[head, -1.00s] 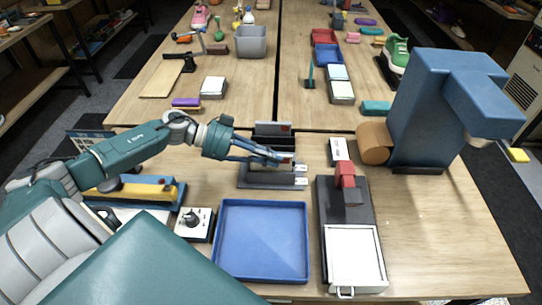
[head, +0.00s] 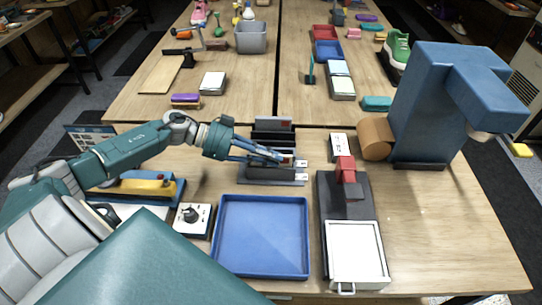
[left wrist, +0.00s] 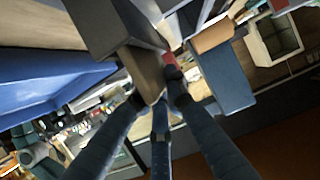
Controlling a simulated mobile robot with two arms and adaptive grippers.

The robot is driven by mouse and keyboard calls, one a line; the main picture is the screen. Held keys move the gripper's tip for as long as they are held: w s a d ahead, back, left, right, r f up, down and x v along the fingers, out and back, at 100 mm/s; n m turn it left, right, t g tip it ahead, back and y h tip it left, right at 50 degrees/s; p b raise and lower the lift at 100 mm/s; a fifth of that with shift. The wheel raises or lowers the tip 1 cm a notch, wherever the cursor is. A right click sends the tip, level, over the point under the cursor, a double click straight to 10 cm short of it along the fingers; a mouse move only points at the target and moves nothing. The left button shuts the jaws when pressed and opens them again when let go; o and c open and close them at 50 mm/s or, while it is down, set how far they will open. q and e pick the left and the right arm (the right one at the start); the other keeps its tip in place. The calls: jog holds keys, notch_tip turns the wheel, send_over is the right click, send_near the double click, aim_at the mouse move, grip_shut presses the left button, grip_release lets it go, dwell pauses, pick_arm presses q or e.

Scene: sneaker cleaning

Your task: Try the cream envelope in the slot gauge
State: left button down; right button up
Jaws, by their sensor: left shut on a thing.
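The slot gauge (head: 272,181) is a dark grey stepped rack with upright plates and small white labels, at the middle of the near table. My left gripper (head: 281,157) reaches over it from the left, its fingertips low among the plates. In the left wrist view the fingers (left wrist: 162,99) are closed at the edge of a flat tan panel (left wrist: 145,73), which appears to be the cream envelope in shade. The gripper hides most of it in the head view, and I cannot tell how deep it sits in a slot. My right gripper is not in view.
A blue tray (head: 262,274) lies in front of the gauge. A grey stand with a red block (head: 345,165) and white pad stands right of it. A tall blue machine (head: 425,105) rises at the right. A knob box (head: 192,220) sits left of the tray.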

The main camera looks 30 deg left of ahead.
pick_arm(q)
jog(key=shift+f, duration=0.15)
jog(key=c, duration=1.7)
grip_release()
jog(key=shift+v, duration=6)
